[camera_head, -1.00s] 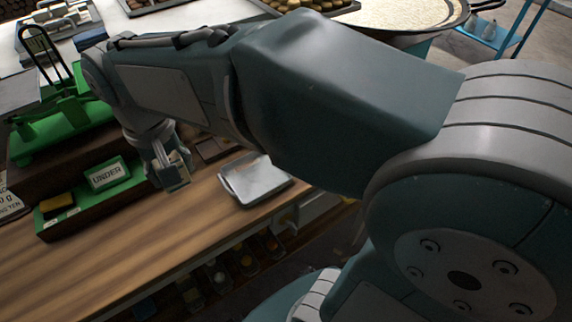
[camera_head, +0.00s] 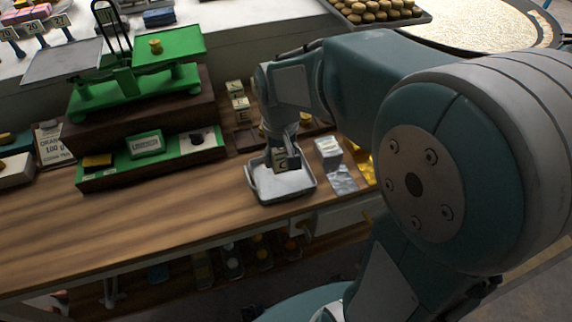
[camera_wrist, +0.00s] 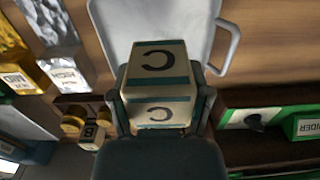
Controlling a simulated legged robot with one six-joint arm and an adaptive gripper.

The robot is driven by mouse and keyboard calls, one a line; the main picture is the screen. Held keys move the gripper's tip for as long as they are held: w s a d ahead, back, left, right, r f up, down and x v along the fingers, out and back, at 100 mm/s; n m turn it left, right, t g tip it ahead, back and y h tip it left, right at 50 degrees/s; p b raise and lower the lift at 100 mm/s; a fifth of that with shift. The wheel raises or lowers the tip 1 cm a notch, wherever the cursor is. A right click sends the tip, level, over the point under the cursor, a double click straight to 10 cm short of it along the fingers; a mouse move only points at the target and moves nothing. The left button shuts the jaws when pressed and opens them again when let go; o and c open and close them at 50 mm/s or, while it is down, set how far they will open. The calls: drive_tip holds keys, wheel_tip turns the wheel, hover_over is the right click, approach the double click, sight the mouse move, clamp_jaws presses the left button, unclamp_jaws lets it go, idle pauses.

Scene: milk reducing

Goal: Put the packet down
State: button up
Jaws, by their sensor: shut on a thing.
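My gripper (camera_head: 284,164) points down over the metal tray (camera_head: 254,186) on the wooden counter. It is shut on a small cream packet (camera_wrist: 157,58) with a dark teal band and a letter C on its faces. In the wrist view the packet sits between the two fingers, with the pale tray (camera_wrist: 112,12) beyond it. In the head view the packet is small and partly covered by the fingers. I cannot tell whether its underside touches the tray.
A green balance scale (camera_head: 135,88) stands on a dark base at the left. A green sorting tray (camera_head: 118,174) with labelled sections lies before it. Lettered packets (camera_head: 238,101) stand behind my gripper. Foil packs (camera_head: 343,180) lie right of the tray. The front left counter is bare.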

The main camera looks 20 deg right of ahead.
sight(284, 175)
drive_tip(key=shift+w+d+f, duration=0.2)
drive_tip(key=shift+d+f, duration=0.1)
drive_tip(key=shift+f, duration=0.3)
drive_tip(key=shift+w+a+f, duration=0.15)
drive_tip(key=shift+a+f, duration=0.05)
drive_tip(key=shift+f, duration=0.05)
drive_tip(key=f, duration=0.4)
drive_tip(key=shift+w+a, duration=0.2)
drive_tip(key=shift+a, duration=0.05)
drive_tip(key=shift+d+f, duration=0.1)
drive_tip(key=shift+d, duration=0.55)
